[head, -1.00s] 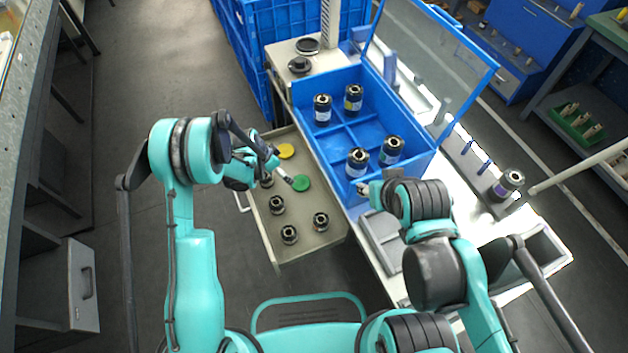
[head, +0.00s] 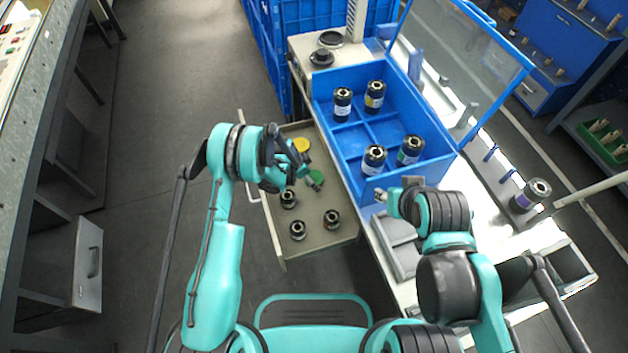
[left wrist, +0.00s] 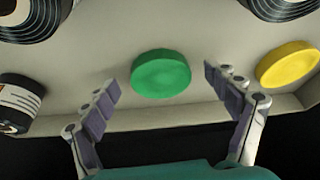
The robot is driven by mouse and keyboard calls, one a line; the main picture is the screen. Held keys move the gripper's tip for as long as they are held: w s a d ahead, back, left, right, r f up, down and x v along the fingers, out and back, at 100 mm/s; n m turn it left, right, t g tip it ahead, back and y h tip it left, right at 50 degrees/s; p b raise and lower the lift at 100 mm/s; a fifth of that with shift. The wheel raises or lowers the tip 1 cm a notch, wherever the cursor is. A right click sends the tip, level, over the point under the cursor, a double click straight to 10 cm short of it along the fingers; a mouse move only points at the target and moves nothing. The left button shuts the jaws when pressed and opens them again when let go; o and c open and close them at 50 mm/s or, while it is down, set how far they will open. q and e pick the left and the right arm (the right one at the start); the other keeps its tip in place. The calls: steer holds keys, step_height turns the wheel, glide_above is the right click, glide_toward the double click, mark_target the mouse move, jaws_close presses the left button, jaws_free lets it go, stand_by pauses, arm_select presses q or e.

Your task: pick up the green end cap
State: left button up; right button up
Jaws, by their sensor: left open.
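The green end cap (head: 316,175) lies flat in the open drawer (head: 283,238), partly behind my left gripper in the head view. In the left wrist view the green end cap (left wrist: 161,74) shows whole, ahead of and between the spread fingers. My left gripper (head: 313,182) is open and empty over the drawer, close to the cap; I see no contact. Both its fingers show in the left wrist view (left wrist: 162,88). My right gripper (head: 382,196) is beside the blue bin's near corner, small and partly hidden, so its jaws cannot be read.
A yellow end cap (head: 301,145) lies behind the green one, and on its right in the wrist view (left wrist: 289,64). Several black rolls (head: 298,230) stand in the drawer. The blue divided bin (head: 349,146), holding several rolls, is to the right.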

arm_select(q)
steer(key=shift+r, duration=0.1)
steer(key=c, duration=0.9)
